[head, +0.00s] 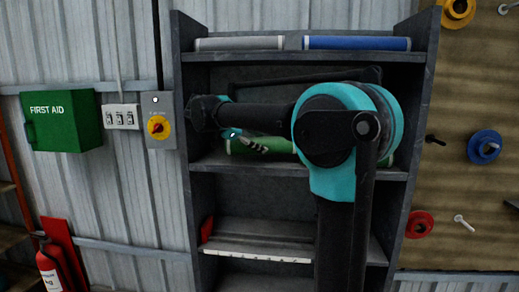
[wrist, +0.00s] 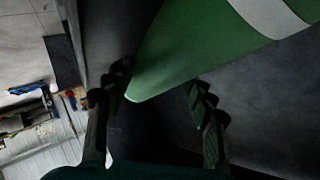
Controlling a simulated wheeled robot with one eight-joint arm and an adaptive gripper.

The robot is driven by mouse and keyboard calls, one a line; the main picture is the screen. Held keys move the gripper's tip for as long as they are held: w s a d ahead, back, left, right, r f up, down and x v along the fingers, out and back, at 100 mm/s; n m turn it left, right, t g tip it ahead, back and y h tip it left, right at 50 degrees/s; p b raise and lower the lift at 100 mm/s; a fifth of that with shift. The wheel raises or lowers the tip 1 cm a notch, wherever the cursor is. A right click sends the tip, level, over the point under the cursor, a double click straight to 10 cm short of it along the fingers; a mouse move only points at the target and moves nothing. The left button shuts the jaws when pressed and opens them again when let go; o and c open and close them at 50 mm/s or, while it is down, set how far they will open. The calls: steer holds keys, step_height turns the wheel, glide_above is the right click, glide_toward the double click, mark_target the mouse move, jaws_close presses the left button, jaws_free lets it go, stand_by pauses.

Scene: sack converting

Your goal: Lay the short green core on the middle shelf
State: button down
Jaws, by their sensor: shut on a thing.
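A green core (head: 275,144) is at the middle shelf (head: 215,162) of the dark shelf unit, partly hidden behind my arm. Green also shows right of my arm; I cannot tell whether it is the same core. My gripper (head: 248,143) is at the middle shelf opening, at the core's left part. In the wrist view the green core (wrist: 190,55), with a white band, runs from between my fingers (wrist: 158,95) to the upper right. My gripper is shut on it. I cannot tell whether the core touches the shelf board.
A grey core (head: 240,44) and a blue core (head: 357,43) lie on the top shelf. The lower shelf has a white marked strip (head: 255,252) and a red piece (head: 207,229). A first aid box (head: 63,120) and a switch (head: 158,125) are on the left wall.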

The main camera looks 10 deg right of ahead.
step_height(320, 180, down, 2)
steer(key=shift+f, duration=0.25)
steer(key=c, duration=0.5)
jaws_free()
steer(key=shift+c, duration=0.2)
steer(key=v, duration=1.2)
steer(key=shift+s, duration=0.1)
